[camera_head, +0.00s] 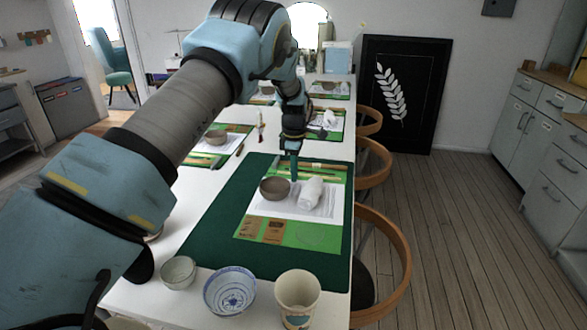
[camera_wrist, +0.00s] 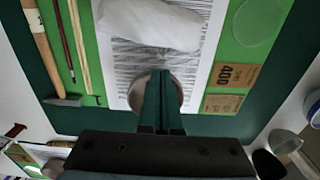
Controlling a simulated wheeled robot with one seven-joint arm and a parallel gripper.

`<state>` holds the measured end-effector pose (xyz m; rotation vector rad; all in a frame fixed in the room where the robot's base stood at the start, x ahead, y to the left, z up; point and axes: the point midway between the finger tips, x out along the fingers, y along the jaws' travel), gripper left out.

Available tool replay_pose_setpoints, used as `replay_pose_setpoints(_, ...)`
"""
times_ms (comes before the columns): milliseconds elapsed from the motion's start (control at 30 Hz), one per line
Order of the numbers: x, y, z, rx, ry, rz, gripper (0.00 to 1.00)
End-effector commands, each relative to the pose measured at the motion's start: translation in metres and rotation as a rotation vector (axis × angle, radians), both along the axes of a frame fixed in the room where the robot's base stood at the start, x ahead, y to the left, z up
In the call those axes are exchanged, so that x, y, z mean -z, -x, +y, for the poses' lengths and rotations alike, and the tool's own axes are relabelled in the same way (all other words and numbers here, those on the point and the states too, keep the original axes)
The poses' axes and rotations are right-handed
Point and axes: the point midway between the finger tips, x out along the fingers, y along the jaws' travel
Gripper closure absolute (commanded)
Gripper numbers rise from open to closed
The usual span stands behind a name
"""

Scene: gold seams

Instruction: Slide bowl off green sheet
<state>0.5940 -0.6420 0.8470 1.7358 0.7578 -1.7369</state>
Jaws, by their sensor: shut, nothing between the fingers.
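The brown-grey bowl (camera_head: 274,189) stands upright near the left edge of the green sheet (camera_head: 318,235), partly over the white printed paper on it. In the wrist view the bowl (camera_wrist: 137,94) is largely hidden behind my fingers, close to the sheet's border with the dark green mat. My gripper (camera_head: 294,178) points down, shut and empty, at the bowl's right, far side. In the wrist view the tips of my gripper (camera_wrist: 160,74) line up with the bowl's edge nearest the white roll. I cannot tell whether they touch the bowl.
A white cloth-like roll (camera_head: 311,192) lies right of the bowl. Brushes and sticks (camera_wrist: 74,45) lie at the sheet's far end, brown cards (camera_wrist: 228,90) at its near end. Bare dark green mat (camera_head: 215,230) lies left. A small bowl, blue-patterned bowl (camera_head: 229,291) and cup (camera_head: 297,296) stand in front.

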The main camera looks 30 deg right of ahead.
Motion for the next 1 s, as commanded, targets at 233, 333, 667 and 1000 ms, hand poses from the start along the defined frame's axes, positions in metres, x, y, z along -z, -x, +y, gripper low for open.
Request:
replay_pose_setpoints(233, 0.041, 0.000, 0.001, 0.001, -0.001, 0.001, 1.00)
replay_pose_setpoints(333, 0.052, 0.000, 0.001, 0.001, -0.001, 0.001, 1.00)
replay_pose_setpoints(667, 0.063, -0.001, 0.000, 0.001, 0.001, -0.001, 1.00)
replay_pose_setpoints(1000, 0.066, -0.018, 0.019, -0.004, 0.002, -0.002, 1.00)
